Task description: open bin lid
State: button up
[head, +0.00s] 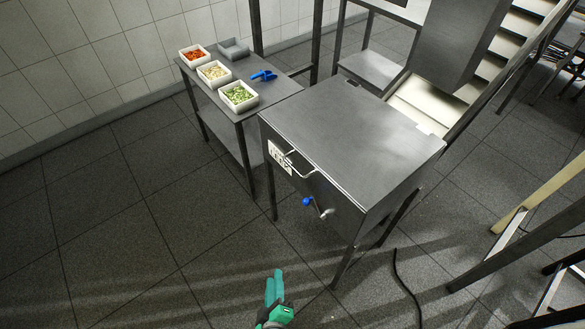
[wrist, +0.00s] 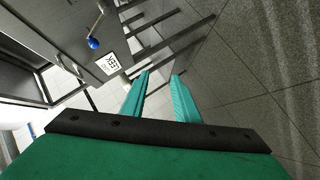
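The bin is a grey metal box on legs with a flat closed lid (head: 345,140) in the middle of the head view. A thin bar handle (head: 299,170) shows on its front near a white label (head: 279,158). A blue-ended fitting (head: 307,201) sits lower on that front. In the wrist view the label (wrist: 108,64) and the blue knob (wrist: 93,43) appear at upper left. My green gripper (head: 274,285) is low in front of the bin, apart from it. In the wrist view its two fingers (wrist: 160,95) stand apart with nothing between them.
A steel side table (head: 262,98) left of the bin holds white containers (head: 239,96) of chopped food, a blue scoop (head: 264,75) and a grey tray (head: 233,49). A sloped conveyor (head: 490,75) rises behind. A black cable (head: 405,285) lies on the floor. The floor at left is clear.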

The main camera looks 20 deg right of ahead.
jog(key=w+d+n+h, duration=0.1)
jog(key=w+d+h, duration=0.2)
jog(key=w, duration=0.4)
jog(key=t+h, duration=0.1)
jog(key=h, duration=0.7)
send_near(293, 167)
jog(key=x, duration=1)
jog(key=shift+w+f, duration=0.1)
jog(key=shift+f, duration=0.2)
grip_shut()
